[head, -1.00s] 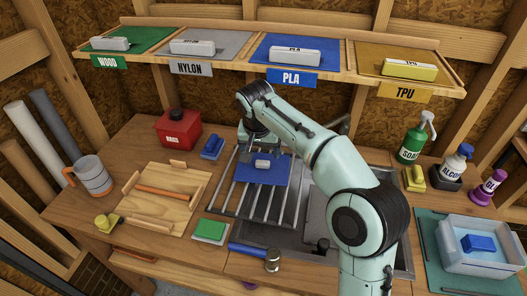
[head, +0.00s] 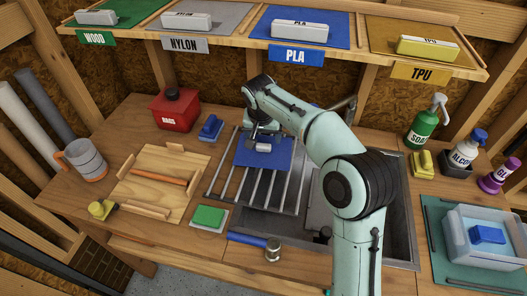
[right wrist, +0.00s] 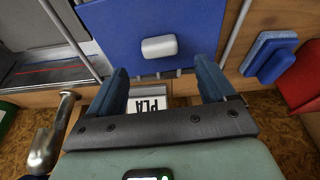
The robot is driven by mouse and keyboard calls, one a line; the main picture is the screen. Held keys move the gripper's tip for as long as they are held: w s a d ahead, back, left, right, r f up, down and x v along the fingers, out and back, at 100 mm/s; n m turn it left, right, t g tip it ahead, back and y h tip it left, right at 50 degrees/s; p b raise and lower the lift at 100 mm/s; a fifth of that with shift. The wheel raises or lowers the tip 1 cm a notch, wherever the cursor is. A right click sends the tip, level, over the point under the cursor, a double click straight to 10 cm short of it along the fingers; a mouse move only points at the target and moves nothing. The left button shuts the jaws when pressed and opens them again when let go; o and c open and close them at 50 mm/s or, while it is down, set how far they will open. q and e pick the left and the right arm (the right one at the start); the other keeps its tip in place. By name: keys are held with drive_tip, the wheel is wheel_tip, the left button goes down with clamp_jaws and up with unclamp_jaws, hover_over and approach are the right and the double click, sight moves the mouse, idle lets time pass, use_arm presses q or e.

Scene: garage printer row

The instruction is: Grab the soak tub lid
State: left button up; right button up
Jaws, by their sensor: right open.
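The soak tub lid, a flat blue panel (head: 250,158) with a grey handle (head: 263,147), lies on the metal drying rack over the sink's left side. My right gripper (head: 258,131) is just behind and above the handle, partly hidden by its own arm. In the right wrist view the open fingers (right wrist: 163,76) point toward the lid (right wrist: 118,28). The handle (right wrist: 159,47) lies ahead of the gap between them, with nothing held. The clear soak tub (head: 503,243) with a blue block inside stands at the right. My left gripper is not in view.
The rack's bars (head: 218,180) and sink surround the lid. A red rags can (head: 174,112) and blue brush (head: 211,128) stand to the left. A shelf with spool bays (head: 355,42) overhangs behind. Bottles (head: 423,123) stand right of the sink.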

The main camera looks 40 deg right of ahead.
sight(263, 145)
drive_tip(key=x, duration=0.5)
drive_tip(key=shift+s+a+f, duration=0.1)
drive_tip(key=shift+a, duration=0.1)
drive_tip(key=c, duration=1.1)
drive_tip(key=shift+c, duration=0.2)
